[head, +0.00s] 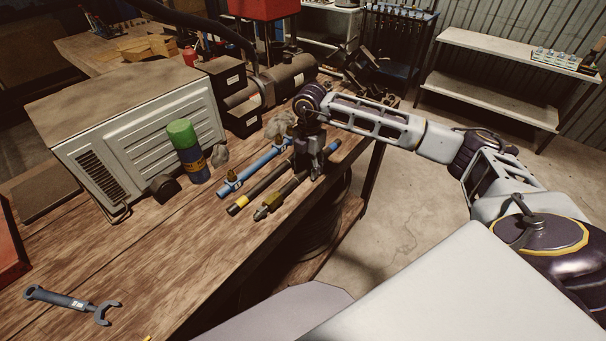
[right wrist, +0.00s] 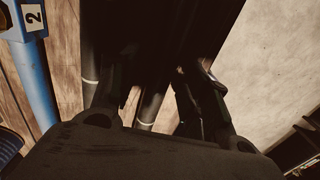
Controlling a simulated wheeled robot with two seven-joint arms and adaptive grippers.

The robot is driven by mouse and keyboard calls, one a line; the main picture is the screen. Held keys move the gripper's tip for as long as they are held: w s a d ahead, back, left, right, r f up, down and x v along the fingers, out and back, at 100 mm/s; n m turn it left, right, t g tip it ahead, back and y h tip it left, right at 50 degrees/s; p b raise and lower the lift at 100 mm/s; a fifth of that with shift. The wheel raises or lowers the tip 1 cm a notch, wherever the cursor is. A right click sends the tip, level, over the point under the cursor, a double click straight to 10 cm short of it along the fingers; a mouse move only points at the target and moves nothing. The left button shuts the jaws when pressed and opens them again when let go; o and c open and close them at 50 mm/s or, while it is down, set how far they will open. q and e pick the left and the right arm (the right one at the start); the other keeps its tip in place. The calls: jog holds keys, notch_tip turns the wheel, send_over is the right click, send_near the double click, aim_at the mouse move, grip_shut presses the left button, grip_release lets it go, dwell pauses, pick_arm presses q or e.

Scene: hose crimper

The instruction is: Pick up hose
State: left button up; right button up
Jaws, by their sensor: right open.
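Three hoses lie side by side on the wooden workbench in the head view: a blue hose (head: 254,168), a black hose with a yellow end (head: 262,188), and a dark hose with an olive-brass fitting (head: 284,194). My right gripper (head: 312,168) points down over the right part of the dark hoses, open. In the right wrist view, dark hose lengths with pale bands (right wrist: 149,108) show between and beside the open fingers (right wrist: 150,95). The blue hose (right wrist: 34,85) with a "2" tag is at the left, apart from the fingers. Contact is too dark to tell. My left gripper is out of view.
A white ribbed unit (head: 130,140) and a green-capped blue bottle (head: 190,155) stand behind the hoses. A wrench (head: 72,303) lies at the bench's front left. Bare wood (head: 140,250) lies between. The bench edge drops to the floor at right.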

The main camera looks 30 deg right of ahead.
jog(key=c, duration=0.5)
grip_shut()
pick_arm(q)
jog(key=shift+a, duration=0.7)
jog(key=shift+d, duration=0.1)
